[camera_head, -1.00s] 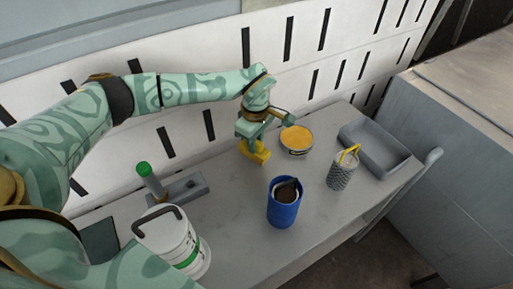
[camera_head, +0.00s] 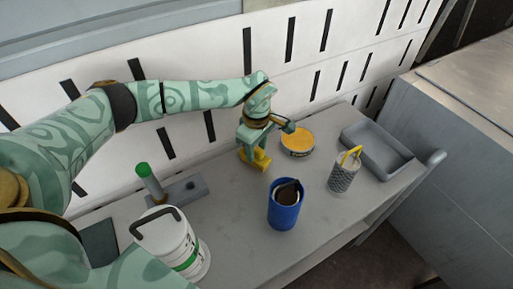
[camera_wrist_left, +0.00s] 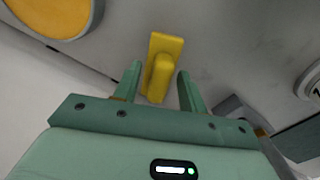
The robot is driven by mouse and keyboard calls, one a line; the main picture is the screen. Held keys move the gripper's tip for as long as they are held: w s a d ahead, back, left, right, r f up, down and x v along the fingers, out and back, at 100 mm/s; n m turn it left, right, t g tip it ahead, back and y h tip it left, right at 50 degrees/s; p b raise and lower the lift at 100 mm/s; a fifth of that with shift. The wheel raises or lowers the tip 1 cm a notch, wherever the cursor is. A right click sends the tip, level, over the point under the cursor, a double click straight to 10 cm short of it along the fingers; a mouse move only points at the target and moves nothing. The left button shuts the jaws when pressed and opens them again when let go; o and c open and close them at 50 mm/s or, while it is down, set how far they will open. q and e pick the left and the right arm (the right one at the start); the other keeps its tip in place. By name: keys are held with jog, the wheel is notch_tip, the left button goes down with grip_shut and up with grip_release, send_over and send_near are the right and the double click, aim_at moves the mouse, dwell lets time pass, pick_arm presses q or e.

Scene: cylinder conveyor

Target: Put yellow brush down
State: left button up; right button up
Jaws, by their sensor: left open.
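The yellow brush (camera_head: 259,161) is on the grey table near its wall side, just below my left gripper (camera_head: 252,150). In the left wrist view the brush (camera_wrist_left: 163,62) lies between and beyond the two fingers of my left gripper (camera_wrist_left: 160,88). The fingers are open, with a visible gap on each side of the brush handle. Part of the brush is hidden by the gripper in the head view. My right gripper does not show in either view.
A round tin with yellow contents (camera_head: 297,141) stands close right of the brush. A blue cup (camera_head: 284,214), a perforated holder (camera_head: 343,177), a grey tray (camera_head: 362,139) and a white canister (camera_head: 175,245) are also on the table (camera_head: 240,232). A green-topped tool (camera_head: 150,180) stands at left.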

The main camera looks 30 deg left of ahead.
aim_at(257, 148)
pick_arm(q)
notch_tip(257, 148, up, 12)
jog(key=p, duration=0.3)
jog(key=shift+f, duration=0.15)
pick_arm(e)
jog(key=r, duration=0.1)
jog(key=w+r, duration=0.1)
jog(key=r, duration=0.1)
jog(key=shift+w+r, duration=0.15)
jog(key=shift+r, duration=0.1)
